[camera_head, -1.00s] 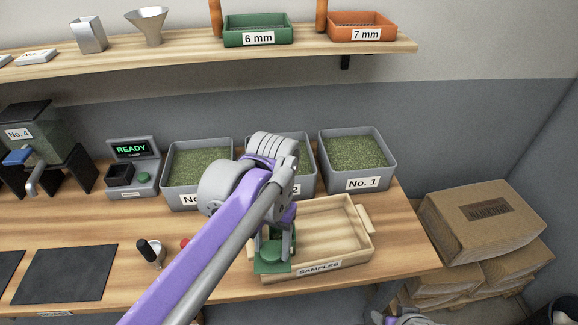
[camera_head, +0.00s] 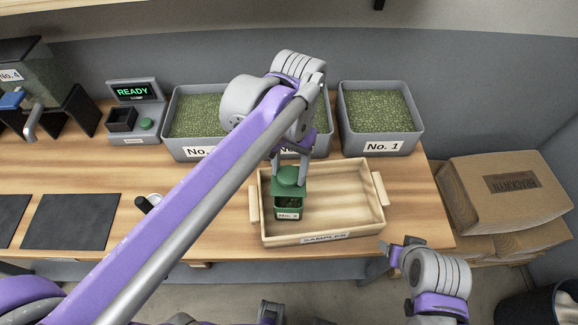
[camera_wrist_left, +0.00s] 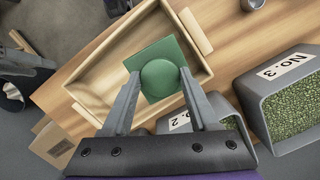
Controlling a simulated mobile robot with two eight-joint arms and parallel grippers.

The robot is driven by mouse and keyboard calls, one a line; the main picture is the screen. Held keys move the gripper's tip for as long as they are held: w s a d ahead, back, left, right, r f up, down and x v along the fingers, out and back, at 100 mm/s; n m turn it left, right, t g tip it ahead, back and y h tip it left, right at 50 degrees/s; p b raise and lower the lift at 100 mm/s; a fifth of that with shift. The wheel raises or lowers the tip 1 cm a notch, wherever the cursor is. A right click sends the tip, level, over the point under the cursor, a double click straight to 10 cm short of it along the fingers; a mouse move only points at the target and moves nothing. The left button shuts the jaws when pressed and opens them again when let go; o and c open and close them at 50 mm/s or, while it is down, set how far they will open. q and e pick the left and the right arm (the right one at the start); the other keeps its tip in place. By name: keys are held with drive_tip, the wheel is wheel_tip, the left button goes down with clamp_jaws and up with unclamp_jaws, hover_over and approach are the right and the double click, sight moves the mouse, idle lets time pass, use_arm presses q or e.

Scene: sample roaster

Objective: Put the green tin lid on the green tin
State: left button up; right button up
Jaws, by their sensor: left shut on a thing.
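The green tin (camera_head: 285,211), with a white label, stands in the left part of the wooden samples tray (camera_head: 345,233). The green tin lid (camera_head: 289,184) is a square plate with a round knob. My left gripper (camera_head: 290,168) is shut on the lid's knob, from above. The lid is level over the tin's top; I cannot tell whether they touch. In the left wrist view, the lid (camera_wrist_left: 160,76) lies between the fingertips and hides the tin. My right gripper (camera_head: 392,250) shows at the lower right, in front of the table; its fingers are unclear.
Grey bins of green beans, No. 1 (camera_head: 379,118) among them, stand behind the tray. A scale reading READY (camera_head: 135,92) and dark mats (camera_head: 70,222) are to the left. Cardboard boxes (camera_head: 505,190) are stacked at the right. The tray's right part is empty.

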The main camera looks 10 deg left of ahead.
use_arm(q)
drive_tip(key=shift+f+b, duration=1.45)
drive_tip(key=shift+f, duration=1.4)
use_arm(e)
drive_tip(key=f, duration=0.2)
drive_tip(key=s+f, duration=0.1)
drive_tip(key=f, duration=0.1)
drive_tip(key=shift+s, duration=0.1)
drive_tip(key=shift+r, duration=0.2)
use_arm(q)
drive_tip(key=shift+f, duration=0.45)
use_arm(e)
drive_tip(key=shift+f, duration=0.2)
use_arm(q)
drive_tip(key=o, duration=1.4)
drive_tip(key=shift+r, duration=0.1)
drive_tip(key=r, duration=0.3)
drive_tip(key=w+r, duration=0.1)
drive_tip(key=r, duration=0.6)
drive_tip(key=shift+w+d+r+p, duration=0.15)
drive_tip(key=shift+w+r+p, duration=0.1)
drive_tip(key=shift+w+p, duration=0.1)
use_arm(e)
drive_tip(key=shift+r, duration=0.5)
